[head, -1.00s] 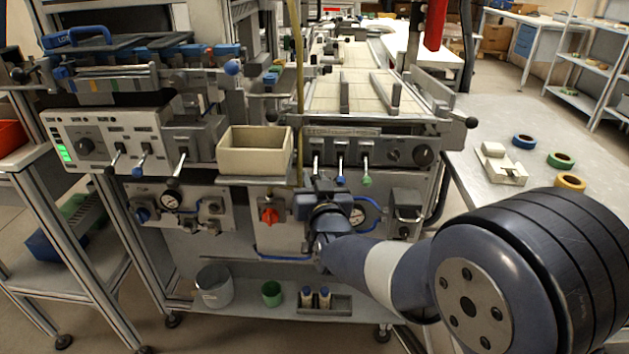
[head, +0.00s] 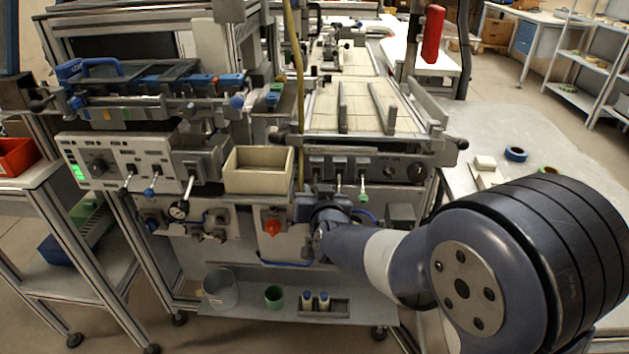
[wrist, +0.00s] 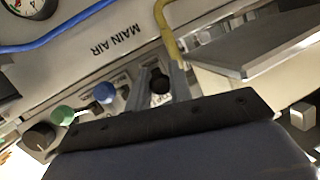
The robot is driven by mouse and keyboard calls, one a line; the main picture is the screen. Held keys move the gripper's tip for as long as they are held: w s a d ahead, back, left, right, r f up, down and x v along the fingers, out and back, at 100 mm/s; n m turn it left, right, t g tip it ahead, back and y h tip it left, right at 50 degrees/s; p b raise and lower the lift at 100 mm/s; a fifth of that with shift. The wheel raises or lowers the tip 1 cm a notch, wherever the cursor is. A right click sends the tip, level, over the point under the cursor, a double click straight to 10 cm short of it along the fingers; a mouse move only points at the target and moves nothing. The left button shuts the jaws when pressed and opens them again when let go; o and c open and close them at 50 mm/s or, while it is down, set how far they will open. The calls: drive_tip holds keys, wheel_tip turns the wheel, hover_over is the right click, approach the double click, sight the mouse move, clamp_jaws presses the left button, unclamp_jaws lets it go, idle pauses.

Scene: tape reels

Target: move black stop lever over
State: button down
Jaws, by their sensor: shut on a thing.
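The black stop lever's knob (wrist: 159,82) shows in the wrist view between the two grey fingers of my gripper (wrist: 158,92). The fingers are shut on it. In the head view my gripper (head: 318,196) is at the right-hand control panel, at the left end of its lever row, and hides the black knob.
A beige bin (head: 258,170) stands just left of my gripper. A red rotary switch (head: 271,226) sits below. A black selector knob (head: 415,172) is to the right. A yellow hose (head: 299,90) runs down beside the bin. A blue tape reel (head: 516,154) lies on the right table.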

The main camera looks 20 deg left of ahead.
sight(315, 180)
drive_tip(key=shift+r+m+g+h+p, duration=0.4)
drive_tip(key=shift+r+g+p, duration=1.05)
drive_tip(key=shift+p, duration=3.4)
drive_tip(key=g+p, duration=0.1)
drive_tip(key=p, duration=0.2)
drive_tip(key=shift+w+r+h+p, duration=0.15)
drive_tip(key=shift+r+h+p, duration=0.05)
drive_tip(key=shift+h+p, duration=0.1)
drive_tip(key=shift+p, duration=0.6)
drive_tip(key=shift+g, duration=0.25)
drive_tip(key=c, duration=1.3)
unclamp_jaws()
drive_tip(key=p+v, duration=0.2)
drive_tip(key=v, duration=0.8)
drive_tip(key=shift+s+d+r, duration=0.15)
drive_tip(key=shift+s, duration=0.1)
